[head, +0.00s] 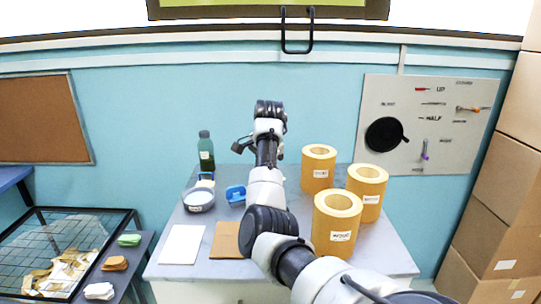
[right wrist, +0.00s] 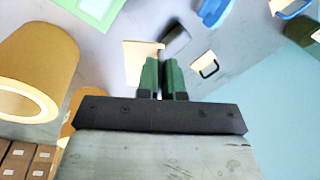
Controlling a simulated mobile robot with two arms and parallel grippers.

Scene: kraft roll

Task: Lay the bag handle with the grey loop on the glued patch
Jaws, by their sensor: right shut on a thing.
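My right gripper (right wrist: 163,68) has its green fingers together in the right wrist view. A pale tan card (right wrist: 142,62) and a grey piece (right wrist: 175,41) show at the fingertips; they look like the bag handle with the grey loop, partly hidden by the fingers. In the head view my right arm reaches over the table, and I cannot make out the fingers there. A brown sheet (head: 226,240) lies flat at the table's front, beside a white sheet (head: 181,244). I cannot tell where the glue is. My left gripper is not in view.
Several kraft rolls (head: 333,222) stand on the right of the table (head: 385,250). A blue dispenser (head: 235,194), a round dish (head: 198,199) and a green bottle (head: 206,151) stand left. A card with a dark loop (right wrist: 206,66) lies near the wall.

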